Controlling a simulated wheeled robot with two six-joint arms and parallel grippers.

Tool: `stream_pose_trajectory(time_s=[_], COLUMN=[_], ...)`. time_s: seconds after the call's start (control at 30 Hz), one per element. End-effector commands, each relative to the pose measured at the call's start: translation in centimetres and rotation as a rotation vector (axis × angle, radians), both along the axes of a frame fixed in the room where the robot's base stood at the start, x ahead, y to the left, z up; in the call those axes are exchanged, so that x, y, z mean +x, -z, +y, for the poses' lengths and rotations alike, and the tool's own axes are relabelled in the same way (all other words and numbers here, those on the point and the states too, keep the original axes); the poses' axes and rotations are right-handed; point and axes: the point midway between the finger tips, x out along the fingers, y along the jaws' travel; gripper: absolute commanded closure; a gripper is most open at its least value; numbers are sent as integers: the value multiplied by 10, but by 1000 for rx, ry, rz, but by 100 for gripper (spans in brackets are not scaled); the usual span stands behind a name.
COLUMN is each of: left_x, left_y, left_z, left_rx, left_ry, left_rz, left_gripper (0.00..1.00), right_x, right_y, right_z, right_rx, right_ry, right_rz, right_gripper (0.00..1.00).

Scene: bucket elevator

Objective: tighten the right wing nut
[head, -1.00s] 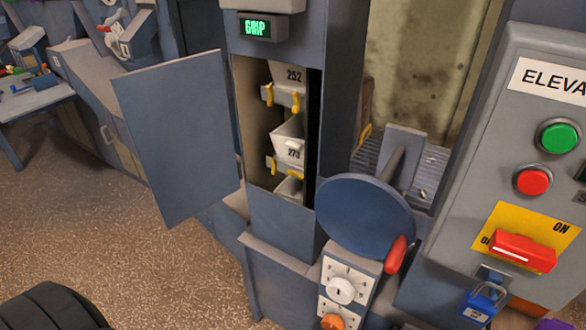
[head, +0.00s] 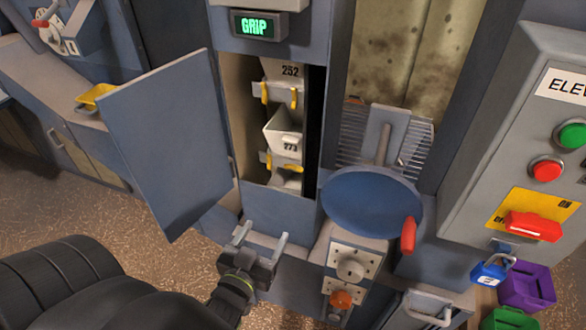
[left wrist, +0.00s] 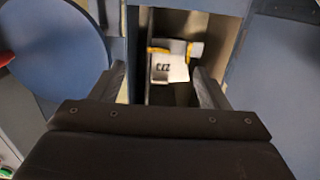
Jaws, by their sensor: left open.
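Inside the open hatch of the elevator casing, a pale bucket marked 273 (head: 284,138) hangs below a bucket marked 252 (head: 288,72). Small yellow parts, apparently wing nuts, sit in pairs below each number; the right one under 273 (head: 297,168) and the right one under 252 (head: 293,98) show. Too small to tell how tight they are. My left gripper (head: 261,239) is open and empty, below the hatch opening and apart from the buckets. In the left wrist view, bucket 273 (left wrist: 168,68) appears upside down between the open fingers, with yellow parts beyond. My right gripper is not in view.
The hatch door (head: 165,140) stands open at the left. The control box (head: 520,150) stands at far right.

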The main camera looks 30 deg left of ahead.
Motion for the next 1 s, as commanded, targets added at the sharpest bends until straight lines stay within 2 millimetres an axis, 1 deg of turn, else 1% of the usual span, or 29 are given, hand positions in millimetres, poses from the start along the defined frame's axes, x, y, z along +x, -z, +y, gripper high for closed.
stream_pose_trajectory(time_s=[0.03, 0.1, 0.23, 0.37, 0.47, 0.77, 1.0], left_x=[-2, -3, 1, 14, 29, 79, 122], left_y=[-15, -26, -30, -29, -30, -32, -32], left_z=[1, 1, 2, 5, 9, 21, 31], left_rx=[3, 7, 10, 12, 13, 14, 12], left_ry=[-5, -8, -8, -5, -6, -6, -7], left_rz=[-25, -47, -58, -59, -63, -58, -57], left_gripper=[31, 31, 31, 31, 31, 31, 31], right_x=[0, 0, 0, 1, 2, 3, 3], right_y=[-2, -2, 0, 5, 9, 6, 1], right_z=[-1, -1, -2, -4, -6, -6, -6], right_rx=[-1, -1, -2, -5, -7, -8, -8], right_ry=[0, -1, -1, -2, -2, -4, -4], right_rz=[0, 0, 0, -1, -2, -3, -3], right_gripper=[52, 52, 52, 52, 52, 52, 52])
